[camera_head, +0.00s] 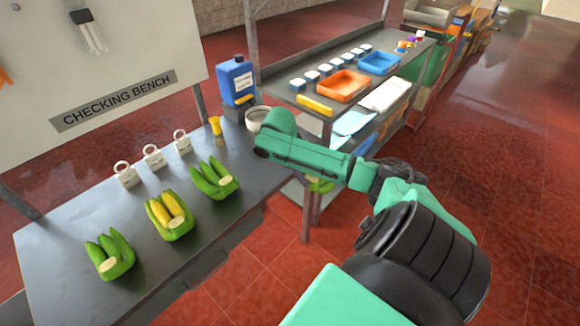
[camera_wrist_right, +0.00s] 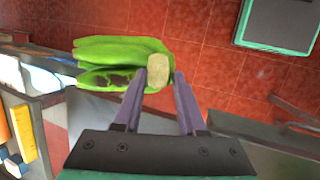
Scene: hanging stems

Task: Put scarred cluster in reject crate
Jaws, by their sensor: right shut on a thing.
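The scarred cluster (camera_wrist_right: 118,55) is a bunch of green bananas with a dark brown patch on one finger and a pale cut crown. My right gripper (camera_wrist_right: 160,82) is shut on it at the crown, with one finger on each side. In the head view only a small green part of the cluster (camera_head: 321,185) shows under my right arm, beyond the bench end; the gripper is mostly hidden there. It is held above the red floor. I cannot make out which container is the reject crate. My left gripper is not in view.
The checking bench (camera_head: 60,265) carries three other clusters: green (camera_head: 110,255), partly yellow (camera_head: 170,215) and green (camera_head: 214,178). White tags, a blue jug (camera_head: 237,82) and a bowl stand behind. A shelf holds an orange tray (camera_head: 343,86) and a blue tray (camera_head: 379,63). Floor at right is clear.

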